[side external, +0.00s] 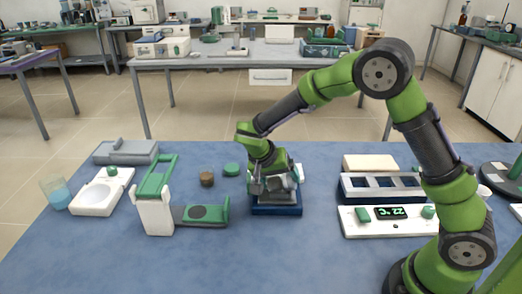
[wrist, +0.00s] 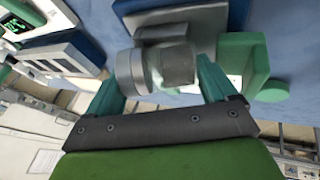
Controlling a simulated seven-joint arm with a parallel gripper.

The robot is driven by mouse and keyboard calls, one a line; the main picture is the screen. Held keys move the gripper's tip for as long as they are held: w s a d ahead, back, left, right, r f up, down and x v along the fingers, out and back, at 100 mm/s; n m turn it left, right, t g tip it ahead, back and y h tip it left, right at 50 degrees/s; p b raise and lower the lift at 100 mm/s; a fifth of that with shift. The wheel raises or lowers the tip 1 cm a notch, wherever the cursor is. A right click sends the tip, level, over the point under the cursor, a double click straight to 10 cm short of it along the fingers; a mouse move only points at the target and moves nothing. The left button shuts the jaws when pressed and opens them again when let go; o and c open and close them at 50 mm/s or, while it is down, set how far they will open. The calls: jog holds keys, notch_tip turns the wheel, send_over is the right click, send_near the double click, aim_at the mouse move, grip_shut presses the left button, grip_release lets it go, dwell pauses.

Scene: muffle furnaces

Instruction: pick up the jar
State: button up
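My gripper (side external: 266,182) points down over a grey device on a dark blue base (side external: 277,208), near the middle of the blue bench. In the wrist view its two green fingers (wrist: 160,85) stand apart. Between them is a greyish, partly see-through round piece (wrist: 177,65) beside a pale ring (wrist: 130,70). It may be the jar, but I cannot tell it clearly from the device. I see no firm grip on it. In the side view my gripper hides most of this spot.
A brown round piece (side external: 207,178) and a green one (side external: 232,169) lie to the left. A green-and-white instrument (side external: 154,205) and a beaker of blue liquid (side external: 56,192) stand further left. A white unit with a display (side external: 388,222) is on the right.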

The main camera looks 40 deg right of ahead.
jog(key=c, duration=0.5)
jog(key=shift+r, duration=0.55)
jog(key=r, duration=0.1)
jog(key=s+r, duration=0.1)
jog(key=shift+r, duration=0.35)
jog(key=s+r, duration=0.1)
jog(key=s, duration=1.3)
jog(key=n+t+y, duration=0.2)
jog(key=n+t, duration=0.3)
jog(key=n, duration=0.4)
send_near(282, 177)
notch_tip(282, 177, up, 3)
jog(key=s+d, duration=0.1)
jog(key=d, duration=0.1)
jog(key=s+f+m+g, duration=0.2)
jog(key=s+f+m, duration=0.1)
jog(key=f, duration=0.1)
jog(key=s+f+m+g+h, duration=0.1)
jog(key=s+f+m+g, duration=0.1)
jog(key=s+f+m, duration=0.1)
jog(key=s+f+m+g, duration=0.2)
jog(key=s+f+m, duration=0.1)
jog(key=f+m, duration=0.1)
jog(key=shift+f+m+h, duration=0.4)
jog(key=shift+f, duration=2.25)
